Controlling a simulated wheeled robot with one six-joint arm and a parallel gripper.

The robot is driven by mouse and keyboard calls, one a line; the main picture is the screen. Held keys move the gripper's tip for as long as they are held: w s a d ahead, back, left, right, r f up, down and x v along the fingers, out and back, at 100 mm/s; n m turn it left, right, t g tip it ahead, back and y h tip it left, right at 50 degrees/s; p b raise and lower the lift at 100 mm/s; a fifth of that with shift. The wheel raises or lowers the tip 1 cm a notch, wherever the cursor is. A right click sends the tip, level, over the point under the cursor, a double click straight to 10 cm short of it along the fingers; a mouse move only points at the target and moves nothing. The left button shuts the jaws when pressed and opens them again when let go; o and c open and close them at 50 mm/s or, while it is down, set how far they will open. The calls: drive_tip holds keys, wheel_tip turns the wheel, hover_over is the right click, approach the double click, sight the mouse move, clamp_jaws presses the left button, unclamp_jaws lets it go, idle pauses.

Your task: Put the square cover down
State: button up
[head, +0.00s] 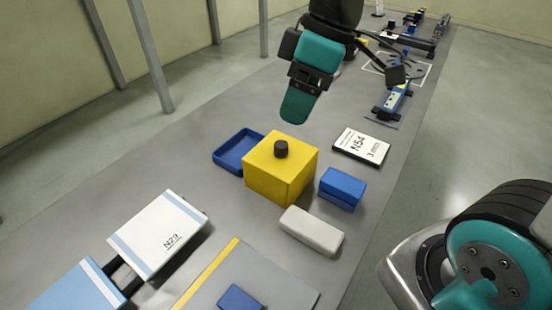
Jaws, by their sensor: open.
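The square cover (268,178) is a yellow box shape with a dark round knob (281,149) on top. It stands upright on the grey surface, and what is under it is hidden. My gripper (299,102) has teal fingers and is above and slightly right of the knob in the picture. It is open and empty, with a visible gap between its tip and the knob. One finger largely hides the other from this side.
A blue tray (232,146) is behind the cover at left. A blue block (342,187) and a pale grey block (311,231) lie close at right and in front. A white card marked N54 (361,146) lies at right. White plate N29 (158,233) is at front left.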

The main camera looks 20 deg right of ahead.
drive_tip(key=w+d+f+n, duration=0.35)
drive_tip(key=w+d, duration=0.35)
drive_tip(key=w, duration=0.4)
drive_tip(key=n+p, duration=0.1)
hover_over(283, 144)
drive_tip(key=d, duration=0.1)
wheel_tip(283, 144, down, 10)
drive_tip(key=shift+w+d+r, duration=0.1)
drive_tip(key=shift+d+r, duration=0.05)
drive_tip(key=shift+r, duration=0.1)
drive_tip(key=shift+d+p+x, duration=0.15)
drive_tip(key=shift+p+x, duration=0.45)
drive_tip(key=shift+x, duration=0.9)
drive_tip(key=shift+d+p+x, duration=0.2)
drive_tip(key=shift+p+x, duration=0.35)
drive_tip(key=shift+x, duration=1)
drive_tip(key=shift+s, duration=0.2)
clamp_jaws()
